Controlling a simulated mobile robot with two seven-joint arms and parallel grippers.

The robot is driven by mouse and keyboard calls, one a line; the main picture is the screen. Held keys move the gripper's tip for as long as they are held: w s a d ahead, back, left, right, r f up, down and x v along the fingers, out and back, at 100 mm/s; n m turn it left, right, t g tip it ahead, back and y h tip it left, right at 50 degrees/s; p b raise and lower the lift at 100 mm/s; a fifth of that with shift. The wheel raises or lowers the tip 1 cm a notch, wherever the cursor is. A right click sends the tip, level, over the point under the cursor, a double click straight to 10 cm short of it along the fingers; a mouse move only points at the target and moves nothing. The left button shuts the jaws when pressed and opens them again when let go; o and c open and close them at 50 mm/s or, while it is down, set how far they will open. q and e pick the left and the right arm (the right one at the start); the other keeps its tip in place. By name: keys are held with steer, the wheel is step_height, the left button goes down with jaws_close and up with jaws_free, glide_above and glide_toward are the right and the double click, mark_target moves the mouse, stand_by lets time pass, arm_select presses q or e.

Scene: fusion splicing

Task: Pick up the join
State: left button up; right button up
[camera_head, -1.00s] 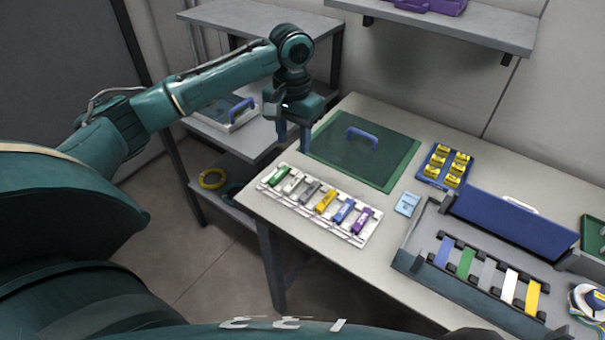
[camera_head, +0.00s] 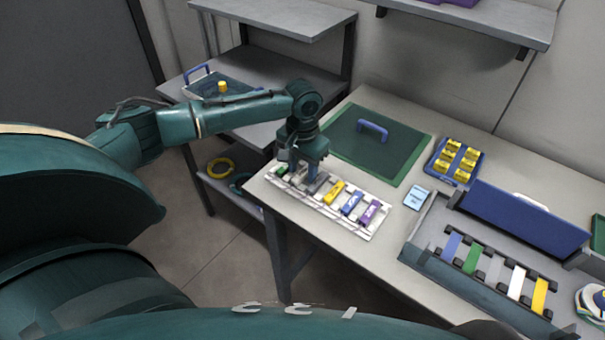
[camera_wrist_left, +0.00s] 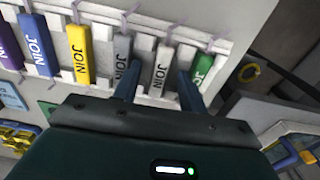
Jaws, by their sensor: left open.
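Several joins lie in a row in a white rack (camera_head: 328,213): a yellow join (camera_head: 333,191), a blue join (camera_head: 351,204) and a purple join (camera_head: 369,212) show clearly. The left wrist view shows a grey join (camera_wrist_left: 122,50), a white join (camera_wrist_left: 162,66) and a green join (camera_wrist_left: 202,68) with JOIN lettering. My left gripper (camera_head: 302,178) points down over the rack's left part. In the left wrist view its open fingers (camera_wrist_left: 158,88) are on either side of the white join's line; whether they reach down around it I cannot tell. My right gripper is out of view.
A green mat with a blue handle (camera_head: 373,128) lies behind the rack. A blue tray of yellow pieces (camera_head: 455,160) and a light blue card (camera_head: 417,198) lie to the right. A grey case with a blue lid (camera_head: 520,225) holds coloured strips. A shelf unit (camera_head: 270,75) stands behind my arm.

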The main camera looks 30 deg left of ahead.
arm_select(q)
jaws_close()
stand_by(0.4)
steer(key=shift+r, duration=0.15)
